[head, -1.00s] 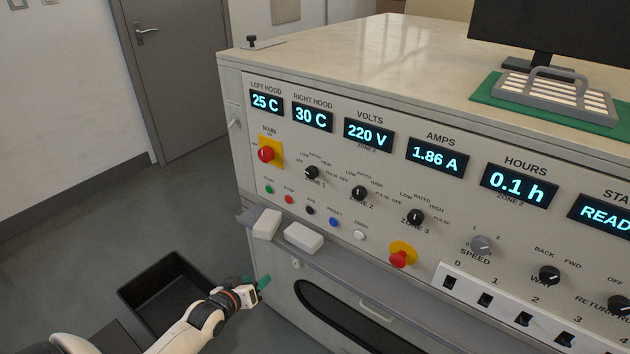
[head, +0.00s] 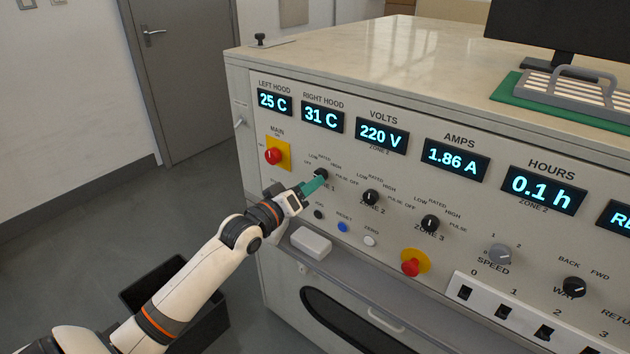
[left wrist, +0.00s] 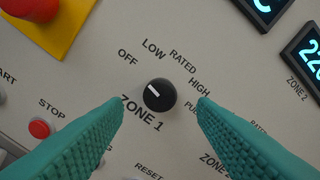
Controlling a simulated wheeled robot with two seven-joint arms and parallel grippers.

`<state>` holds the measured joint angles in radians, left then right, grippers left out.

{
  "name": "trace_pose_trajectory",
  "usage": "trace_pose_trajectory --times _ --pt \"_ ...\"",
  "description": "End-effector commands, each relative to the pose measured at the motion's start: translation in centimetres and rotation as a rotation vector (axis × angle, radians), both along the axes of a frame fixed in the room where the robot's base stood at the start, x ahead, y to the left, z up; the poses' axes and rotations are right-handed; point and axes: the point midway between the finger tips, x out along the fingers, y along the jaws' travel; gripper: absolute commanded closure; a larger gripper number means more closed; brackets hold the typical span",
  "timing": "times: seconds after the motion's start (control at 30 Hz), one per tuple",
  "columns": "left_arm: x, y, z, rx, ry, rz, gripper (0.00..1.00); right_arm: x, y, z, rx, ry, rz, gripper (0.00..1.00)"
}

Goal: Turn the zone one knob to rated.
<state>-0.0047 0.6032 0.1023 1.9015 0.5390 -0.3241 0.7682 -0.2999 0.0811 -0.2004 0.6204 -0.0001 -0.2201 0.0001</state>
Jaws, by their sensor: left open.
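The zone one knob (left wrist: 159,95) is black and round with a white pointer mark. In the left wrist view its mark points up and left, nearest the OFF label (left wrist: 128,57). The RATED label (left wrist: 183,61) is above and to the right of it. My left gripper (head: 314,184) has green fingers, which are open on either side of the knob, with gaps visible in the wrist view. I cannot tell how far the tips are from the panel. In the head view the fingers partly cover the knob (head: 321,174). My right gripper is not in view.
The red main switch (head: 273,156) is left of the knob, and the zone two knob (head: 370,197) is to its right. Small push buttons, including a blue one (head: 342,227), sit below. A white block (head: 311,243) lies on the ledge. A black bin (head: 205,322) is on the floor.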

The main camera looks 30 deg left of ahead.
Motion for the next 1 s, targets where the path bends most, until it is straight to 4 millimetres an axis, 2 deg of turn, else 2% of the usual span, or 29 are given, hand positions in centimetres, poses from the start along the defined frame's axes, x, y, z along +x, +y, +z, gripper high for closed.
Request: trace_pose_trajectory --times 0.1,0.23,0.6,0.87,1.0 --pt "1.8 -0.1 0.0 -0.001 -0.001 0.001 0.48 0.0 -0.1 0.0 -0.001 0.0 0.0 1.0" --pt "2.9 -0.2 0.0 0.0 0.0 0.0 0.48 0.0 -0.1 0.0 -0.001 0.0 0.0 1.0" --pt "3.4 -0.3 -0.1 0.001 0.001 -0.001 0.48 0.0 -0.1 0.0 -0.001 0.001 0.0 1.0" --pt "3.4 -0.3 -0.1 0.001 0.001 -0.001 0.91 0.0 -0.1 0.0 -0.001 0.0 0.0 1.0" --pt "3.3 -0.3 0.0 0.004 0.001 0.0 0.93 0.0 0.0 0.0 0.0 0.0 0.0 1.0"
